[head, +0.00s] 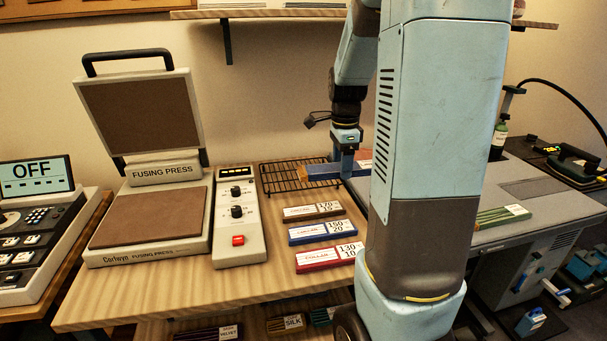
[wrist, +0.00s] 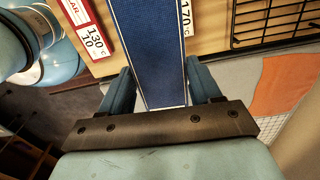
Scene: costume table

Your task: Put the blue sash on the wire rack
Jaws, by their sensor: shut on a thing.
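My gripper (head: 346,162) is shut on the blue sash (head: 322,171), a long flat band held level and pointing left. In the wrist view the sash (wrist: 150,45) runs between both fingers and away up the picture. The wire rack (head: 291,178) is a black grid at the back right of the wooden table. In the head view the sash overlaps the rack's right part. In the wrist view the rack (wrist: 270,23) shows to the right, apart from the sash, which appears raised in front of it.
Brown (head: 314,211), blue (head: 321,232) and red (head: 329,257) labelled cards lie in front of the rack. The fusing press (head: 150,220) and its control box (head: 238,220) stand left. A wall shelf (head: 270,14) hangs above. A grey worktable (head: 455,225) is right.

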